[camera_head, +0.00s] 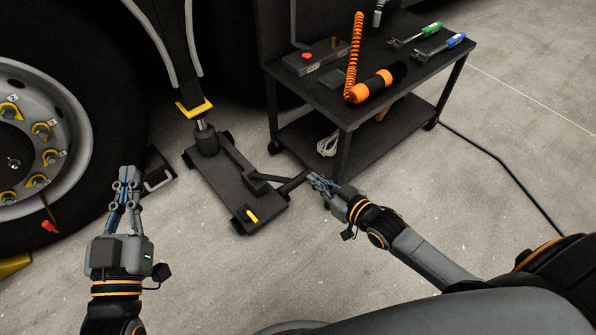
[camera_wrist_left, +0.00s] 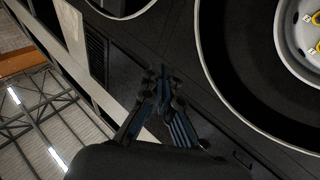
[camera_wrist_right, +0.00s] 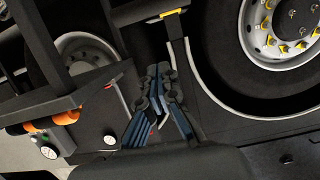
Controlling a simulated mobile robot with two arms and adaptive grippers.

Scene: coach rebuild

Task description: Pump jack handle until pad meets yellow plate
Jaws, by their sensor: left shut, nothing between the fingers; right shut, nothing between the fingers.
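The dark jack (camera_head: 235,185) stands on the floor in the head view, with a yellow mark on its near end. Its upright ram and pad (camera_head: 203,127) sit just below the yellow plate (camera_head: 194,109); I cannot tell whether they touch. The yellow plate also shows in the right wrist view (camera_wrist_right: 174,13). The jack handle (camera_head: 286,183) sticks out to the right, low and angled. My right gripper (camera_head: 313,179) is shut and empty, its tips close beside the handle's outer end; contact is unclear. My left gripper (camera_head: 127,174) is shut and empty, left of the jack.
A black cart (camera_head: 345,108) behind my right gripper carries an orange-black cylinder (camera_head: 376,85), a coiled orange hose and green and blue handled tools. A large wheel (camera_head: 35,140) stands at left, with a black block (camera_head: 158,170) near it. Floor in front is clear.

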